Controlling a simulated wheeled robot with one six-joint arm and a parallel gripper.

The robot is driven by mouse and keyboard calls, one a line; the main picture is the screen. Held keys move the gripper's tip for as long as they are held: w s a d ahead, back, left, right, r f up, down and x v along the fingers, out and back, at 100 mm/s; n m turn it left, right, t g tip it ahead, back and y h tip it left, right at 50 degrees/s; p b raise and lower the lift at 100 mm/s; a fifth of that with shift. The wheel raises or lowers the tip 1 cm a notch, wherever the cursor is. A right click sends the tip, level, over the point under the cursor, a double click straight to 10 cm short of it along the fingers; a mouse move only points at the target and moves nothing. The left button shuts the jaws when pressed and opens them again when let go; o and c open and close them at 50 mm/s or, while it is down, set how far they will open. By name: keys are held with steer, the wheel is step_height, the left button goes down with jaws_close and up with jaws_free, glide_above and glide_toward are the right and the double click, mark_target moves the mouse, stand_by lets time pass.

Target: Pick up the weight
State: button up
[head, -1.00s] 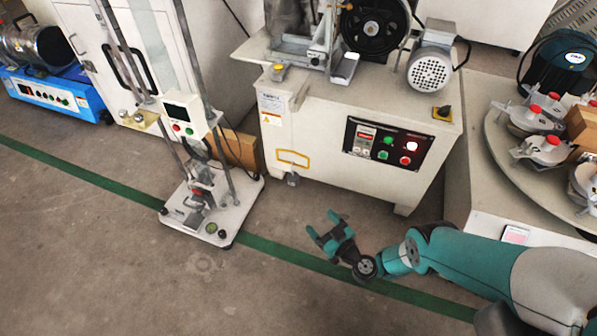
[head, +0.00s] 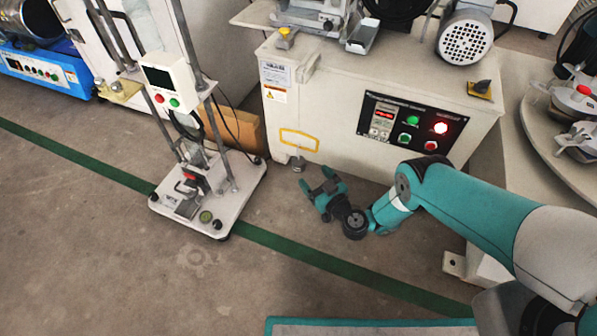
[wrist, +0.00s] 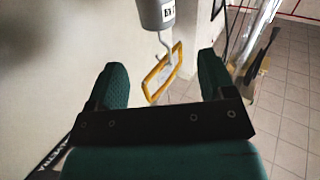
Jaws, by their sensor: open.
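The weight (head: 297,164) is a small grey cylinder with a hook, low in front of the white machine, just below a yellow frame. In the wrist view the weight (wrist: 155,14) is at the top edge, partly cut off, with a label and its hook pointing down in the picture. My gripper (head: 317,181) is open and empty, a short way to the right of and below the weight in the head view. In the wrist view my gripper's fingers (wrist: 160,75) stand apart, with the weight beyond them and in line with the gap. Nothing touches the weight.
The white machine (head: 330,130) with lit buttons stands close behind my gripper. A test stand (head: 240,200) is to the left. The floor in front is clear.

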mark_target(299, 158)
steer(key=b+x, duration=0.2)
steer(key=x, duration=0.1)
steer(key=shift+w+a, duration=0.25)
steer(key=shift+w, duration=0.05)
steer(key=b+x, duration=0.4)
steer(key=b, duration=0.1)
steer(key=shift+f+b, duration=0.1)
steer(key=shift+b, duration=0.2)
steer(key=shift+w+a+b, duration=0.35)
steer(key=shift+w, duration=0.2)
steer(key=shift+r, duration=0.25)
steer(key=c, duration=1.3)
